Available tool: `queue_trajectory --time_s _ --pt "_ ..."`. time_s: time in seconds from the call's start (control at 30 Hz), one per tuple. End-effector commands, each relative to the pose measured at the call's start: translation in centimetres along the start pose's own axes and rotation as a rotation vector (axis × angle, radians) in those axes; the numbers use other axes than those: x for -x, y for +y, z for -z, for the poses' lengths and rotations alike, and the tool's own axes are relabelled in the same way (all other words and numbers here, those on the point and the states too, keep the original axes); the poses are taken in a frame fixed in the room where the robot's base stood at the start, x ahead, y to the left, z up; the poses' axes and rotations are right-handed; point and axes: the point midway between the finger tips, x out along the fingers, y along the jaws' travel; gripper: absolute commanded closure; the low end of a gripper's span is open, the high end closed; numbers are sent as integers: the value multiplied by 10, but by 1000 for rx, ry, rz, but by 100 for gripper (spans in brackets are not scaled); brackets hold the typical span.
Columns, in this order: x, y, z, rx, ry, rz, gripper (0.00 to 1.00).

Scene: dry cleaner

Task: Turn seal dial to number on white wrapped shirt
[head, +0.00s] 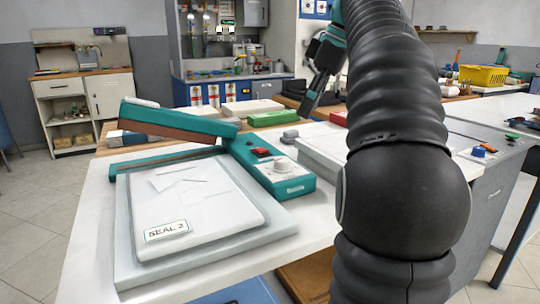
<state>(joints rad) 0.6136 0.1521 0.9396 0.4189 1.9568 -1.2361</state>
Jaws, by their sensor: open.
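The white wrapped shirt (205,195) lies flat on a pale board on the white counter, left of my arm. Its label (167,231) reads "SEAL 2". Behind it stands a teal sealer (295,187) with its long lever (180,118) raised at an angle. The white seal dial (282,167) is on top of the sealer's right end, near a red switch (262,152). The dial's numbers and setting are too small to read. My black arm rises at right of centre.
A green block (273,118) and a white stack (252,107) lie behind the sealer. A yellow basket (483,77) stands at back right. Floor is clear at left.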

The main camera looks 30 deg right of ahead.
Motion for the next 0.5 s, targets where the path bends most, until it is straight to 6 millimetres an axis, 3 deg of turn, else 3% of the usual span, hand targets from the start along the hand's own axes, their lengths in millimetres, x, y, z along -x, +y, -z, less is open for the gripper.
queue_trajectory --time_s 0.17,0.5 --pt "-7 2 -1 23 2 7 33" --pt "-65 1 -1 22 2 7 33"
